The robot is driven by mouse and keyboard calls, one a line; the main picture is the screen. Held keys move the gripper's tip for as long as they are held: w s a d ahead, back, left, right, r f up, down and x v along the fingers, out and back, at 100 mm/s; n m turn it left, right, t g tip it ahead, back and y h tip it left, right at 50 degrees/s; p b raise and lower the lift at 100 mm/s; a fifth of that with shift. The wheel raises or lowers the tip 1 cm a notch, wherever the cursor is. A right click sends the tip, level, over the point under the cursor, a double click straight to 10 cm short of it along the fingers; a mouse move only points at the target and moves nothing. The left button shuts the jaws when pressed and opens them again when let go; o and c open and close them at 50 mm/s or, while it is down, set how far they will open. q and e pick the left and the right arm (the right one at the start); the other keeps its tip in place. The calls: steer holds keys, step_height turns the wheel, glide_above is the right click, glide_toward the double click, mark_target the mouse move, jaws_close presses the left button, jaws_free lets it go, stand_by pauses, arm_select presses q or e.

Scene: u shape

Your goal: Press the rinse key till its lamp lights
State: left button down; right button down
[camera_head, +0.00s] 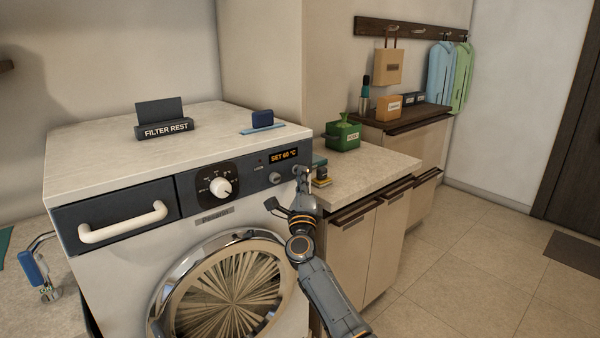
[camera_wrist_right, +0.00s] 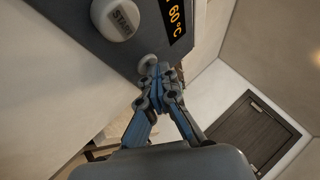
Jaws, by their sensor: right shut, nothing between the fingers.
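The washing machine (camera_head: 130,262) has a dark control panel with an orange display (camera_head: 284,155) reading "SET 60 °C". A grey START button (camera_head: 275,178) sits below the display; it also shows large in the right wrist view (camera_wrist_right: 115,18). A small round grey key (camera_wrist_right: 149,61) lies past START on the panel; I cannot read a rinse label on it. My right gripper (camera_head: 301,173) is shut and empty, its tips at the panel's right end. In the wrist view its fingertips (camera_wrist_right: 160,76) are right at the small key; contact cannot be told. No lit key lamp is distinguishable. My left gripper is out of view.
A white dial (camera_head: 220,187) and a drawer handle (camera_head: 123,222) lie left on the machine. A counter (camera_head: 375,170) with a green box (camera_head: 342,136) adjoins at right.

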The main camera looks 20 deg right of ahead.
steer(key=shift+s, duration=0.1)
steer(key=shift+s+d+p, duration=0.15)
steer(key=shift+s+p, duration=0.35)
steer(key=shift+s, duration=0.05)
steer(key=shift+s+d+p, duration=0.15)
steer(key=shift+s+p, duration=0.3)
steer(key=shift+s, duration=0.1)
steer(key=s+p, duration=0.1)
steer(key=s, duration=0.1)
steer(key=s+d+p, duration=0.1)
steer(key=s+p, duration=0.1)
steer(key=shift+s+d, duration=0.15)
steer(key=shift+s, duration=0.25)
